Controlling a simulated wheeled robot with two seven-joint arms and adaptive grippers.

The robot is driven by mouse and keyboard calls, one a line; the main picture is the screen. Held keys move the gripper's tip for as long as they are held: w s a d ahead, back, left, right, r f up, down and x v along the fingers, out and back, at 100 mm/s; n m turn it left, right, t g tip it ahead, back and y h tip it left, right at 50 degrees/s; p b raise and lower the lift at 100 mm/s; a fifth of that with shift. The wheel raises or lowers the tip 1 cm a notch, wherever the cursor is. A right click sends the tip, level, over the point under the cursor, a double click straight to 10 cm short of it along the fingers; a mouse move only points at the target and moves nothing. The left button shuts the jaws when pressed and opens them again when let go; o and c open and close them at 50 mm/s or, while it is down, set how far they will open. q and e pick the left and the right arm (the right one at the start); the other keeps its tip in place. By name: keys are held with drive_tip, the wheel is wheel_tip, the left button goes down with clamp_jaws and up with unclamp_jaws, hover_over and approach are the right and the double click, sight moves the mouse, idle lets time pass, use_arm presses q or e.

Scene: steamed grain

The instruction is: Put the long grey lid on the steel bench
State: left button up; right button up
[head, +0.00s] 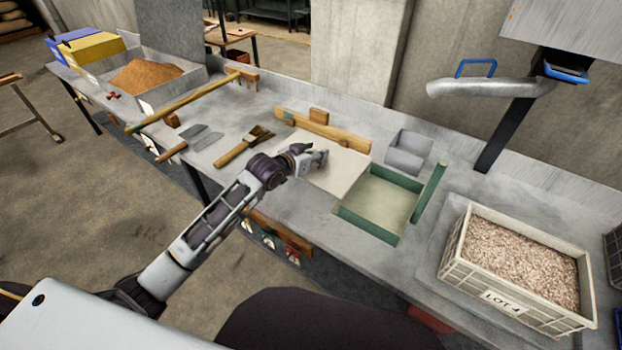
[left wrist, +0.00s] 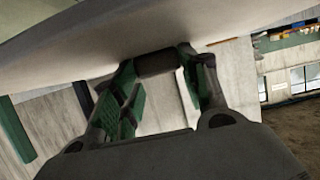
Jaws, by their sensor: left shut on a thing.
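The long grey lid is a pale, flat panel (head: 345,172) in the head view, beside the green tray's left side. In the left wrist view its grey underside or face (left wrist: 110,38) fills the top of the picture. My left gripper (head: 318,157) is at the panel's left part. In the left wrist view its fingers (left wrist: 158,85) are shut on the lid's dark round handle (left wrist: 155,62). The steel bench (head: 290,215) runs under it all. Whether the panel touches the bench is unclear. My right gripper is not in view.
A grain crate (head: 455,262) is at the right. A wooden bar (head: 325,127), brush (head: 245,147) and long pole (head: 185,103) lie behind and left. Bare bench shows in front.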

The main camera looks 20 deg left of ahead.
sight(301, 141)
use_arm(q)
drive_tip(key=w+a+b, duration=0.2)
drive_tip(key=w+a, duration=0.1)
drive_tip(key=w+a+b, duration=0.1)
drive_tip(key=shift+w+a+f+b, duration=0.2)
drive_tip(key=shift+a+f+b, duration=0.1)
drive_tip(key=shift+b, duration=0.1)
drive_tip(key=shift+w+a+r+b, duration=0.15)
drive_tip(key=shift+w+a+b, duration=0.2)
drive_tip(key=shift+w+a, duration=0.25)
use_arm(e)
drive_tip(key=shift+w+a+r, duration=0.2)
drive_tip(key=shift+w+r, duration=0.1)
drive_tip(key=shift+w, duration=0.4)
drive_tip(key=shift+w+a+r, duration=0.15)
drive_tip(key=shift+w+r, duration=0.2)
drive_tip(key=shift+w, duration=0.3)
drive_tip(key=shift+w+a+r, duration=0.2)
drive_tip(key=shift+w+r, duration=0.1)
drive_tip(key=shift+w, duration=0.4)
use_arm(q)
drive_tip(key=shift+s, duration=0.1)
